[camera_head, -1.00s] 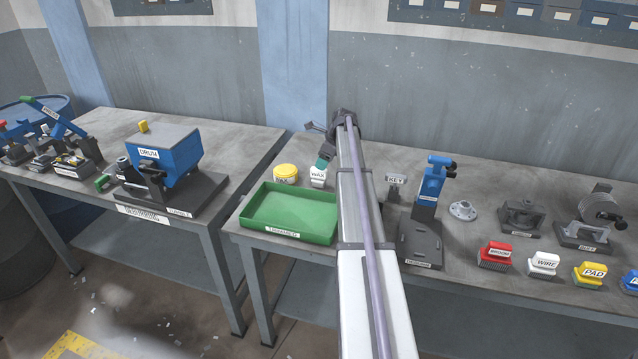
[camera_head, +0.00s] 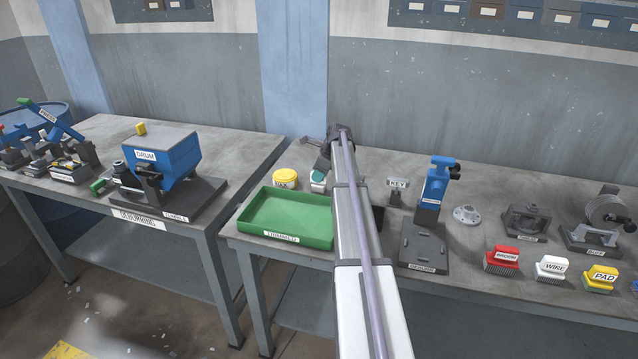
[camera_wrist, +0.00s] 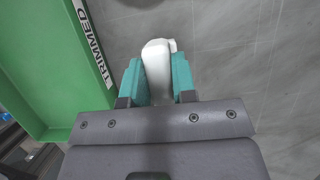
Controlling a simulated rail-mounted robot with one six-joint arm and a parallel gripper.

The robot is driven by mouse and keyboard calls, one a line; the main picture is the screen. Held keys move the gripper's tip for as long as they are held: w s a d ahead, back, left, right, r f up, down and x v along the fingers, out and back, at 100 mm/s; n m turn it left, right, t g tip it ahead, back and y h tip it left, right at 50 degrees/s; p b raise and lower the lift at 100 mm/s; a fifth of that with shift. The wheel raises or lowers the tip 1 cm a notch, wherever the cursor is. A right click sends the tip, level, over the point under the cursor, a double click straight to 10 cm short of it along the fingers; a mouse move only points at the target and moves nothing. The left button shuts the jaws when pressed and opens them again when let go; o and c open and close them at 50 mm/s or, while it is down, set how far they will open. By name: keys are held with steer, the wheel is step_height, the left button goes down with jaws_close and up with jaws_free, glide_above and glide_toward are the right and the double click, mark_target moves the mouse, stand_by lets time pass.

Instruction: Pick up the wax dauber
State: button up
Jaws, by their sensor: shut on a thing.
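The white wax dauber (camera_wrist: 157,68) is between the teal fingertips of my gripper (camera_wrist: 156,80) in the wrist view, with a finger against each side. In the head view my gripper (camera_head: 318,176) is at the right side of the green tray's far corner, and the dauber (camera_head: 318,187) shows only in part below the teal finger. My arm hides much of the gripper. The dauber's label is not readable now. I cannot tell whether the dauber touches the bench.
The green TRIMMED tray (camera_head: 256,232) lies just left of my gripper. A yellow round tin (camera_head: 285,178) stands close behind the tray. A KEY stand (camera_head: 396,192) and a blue-topped press (camera_head: 436,185) are to the right of my arm.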

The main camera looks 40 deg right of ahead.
steer(key=shift+r, duration=0.1)
step_height(320, 180, up, 10)
steer(key=p, duration=1)
steer(key=shift+r, duration=0.1)
steer(key=shift+f, duration=0.2)
